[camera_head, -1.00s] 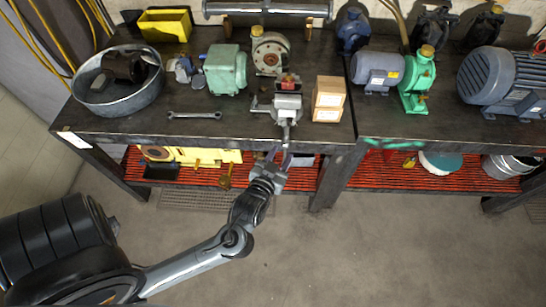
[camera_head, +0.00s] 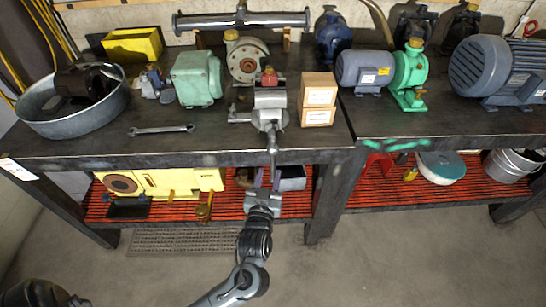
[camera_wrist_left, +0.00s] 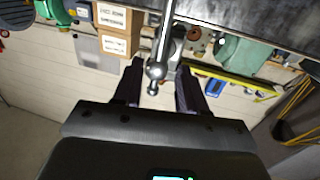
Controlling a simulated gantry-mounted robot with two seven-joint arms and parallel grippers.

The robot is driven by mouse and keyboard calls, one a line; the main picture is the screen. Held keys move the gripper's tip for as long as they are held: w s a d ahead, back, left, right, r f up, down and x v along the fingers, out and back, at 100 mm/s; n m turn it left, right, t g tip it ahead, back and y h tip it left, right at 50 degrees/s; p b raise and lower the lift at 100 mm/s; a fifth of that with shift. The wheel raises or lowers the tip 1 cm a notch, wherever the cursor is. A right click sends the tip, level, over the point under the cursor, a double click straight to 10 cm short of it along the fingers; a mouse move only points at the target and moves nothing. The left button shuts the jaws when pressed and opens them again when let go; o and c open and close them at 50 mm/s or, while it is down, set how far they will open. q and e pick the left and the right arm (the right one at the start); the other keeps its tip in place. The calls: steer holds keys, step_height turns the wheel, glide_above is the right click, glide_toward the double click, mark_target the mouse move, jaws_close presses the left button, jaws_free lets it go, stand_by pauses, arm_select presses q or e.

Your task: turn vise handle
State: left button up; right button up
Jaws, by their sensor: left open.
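The grey vise (camera_head: 268,102) stands at the front edge of the workbench, with a red part on top. Its handle (camera_head: 272,148) is a metal bar that sticks out over the bench's edge and points down in the head view. My left gripper (camera_head: 266,180) is just in front of the bench, at the handle's lower end. In the left wrist view the handle's ball end (camera_wrist_left: 157,72) lies between the two dark fingers (camera_wrist_left: 160,85), which are open and apart from it. My right gripper is in neither view.
Two cardboard boxes (camera_head: 319,98) stand right of the vise, and a wrench (camera_head: 161,130) lies to its left. A metal tub (camera_head: 40,125), a green motor (camera_head: 197,79) and blue motors (camera_head: 364,71) stand on the bench (camera_head: 215,145). A red lower shelf (camera_head: 400,201) is below.

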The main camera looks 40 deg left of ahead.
mark_target(272, 159)
arm_select(q)
steer(key=b+x, duration=0.1)
steer(key=x, duration=0.8)
steer(key=shift+w+a+b, duration=0.2)
steer(key=shift+w+b, duration=0.1)
steer(key=shift+b, duration=0.05)
jaws_close()
